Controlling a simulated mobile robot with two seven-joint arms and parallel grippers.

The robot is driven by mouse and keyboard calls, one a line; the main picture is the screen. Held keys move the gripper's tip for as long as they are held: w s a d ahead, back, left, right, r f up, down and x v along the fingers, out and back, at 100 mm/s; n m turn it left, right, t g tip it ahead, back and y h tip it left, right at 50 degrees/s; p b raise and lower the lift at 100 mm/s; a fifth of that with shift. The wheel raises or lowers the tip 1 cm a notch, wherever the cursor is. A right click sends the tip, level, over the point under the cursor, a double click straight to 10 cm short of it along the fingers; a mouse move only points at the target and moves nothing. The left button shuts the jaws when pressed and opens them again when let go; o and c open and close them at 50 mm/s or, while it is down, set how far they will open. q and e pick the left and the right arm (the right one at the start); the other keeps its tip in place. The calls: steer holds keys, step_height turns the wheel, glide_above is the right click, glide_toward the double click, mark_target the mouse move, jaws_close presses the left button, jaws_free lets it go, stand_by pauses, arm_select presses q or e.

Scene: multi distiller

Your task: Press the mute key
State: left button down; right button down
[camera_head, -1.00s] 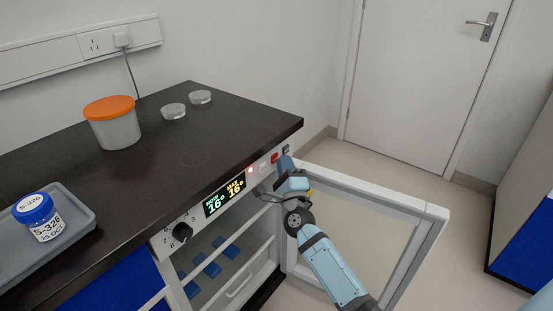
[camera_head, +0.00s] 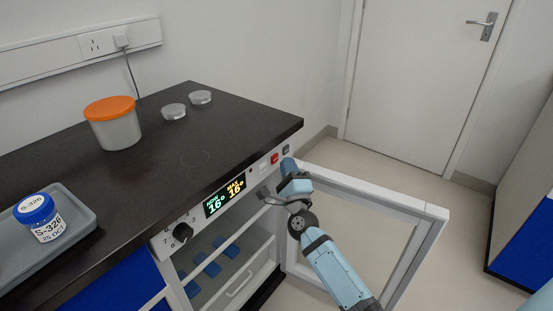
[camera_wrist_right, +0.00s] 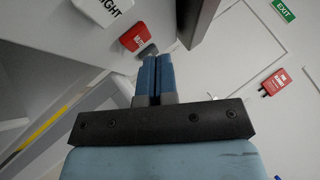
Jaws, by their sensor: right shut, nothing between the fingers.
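The control panel on the bench front carries a row of keys at its right end: a white key (camera_head: 263,168), a red key (camera_head: 275,158) and a dark grey key (camera_head: 285,149). Their labels are too small to read in the head view. My right gripper (camera_head: 288,163) is shut and empty, with its tip just in front of the grey key. In the right wrist view the shut blue fingers (camera_wrist_right: 155,75) point at the grey key (camera_wrist_right: 147,51), partly hidden by them. The red key (camera_wrist_right: 134,36) and the white key reading "GHT" (camera_wrist_right: 104,9) lie beside it. My left gripper is out of view.
A framed door (camera_head: 432,212) stands open right of my right arm. The black worktop (camera_head: 185,165) holds an orange-lidded tub (camera_head: 112,122) and a grey tray (camera_head: 75,240).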

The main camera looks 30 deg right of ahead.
steer(key=s, duration=0.1)
steer(key=s+d, duration=0.1)
steer(key=s, duration=0.1)
steer(key=s+d, duration=0.1)
steer(key=s, duration=0.1)
steer(key=shift+s+d+p, duration=0.1)
steer(key=shift+s+p, duration=0.05)
steer(key=shift+p, duration=0.25)
stand_by(0.5)
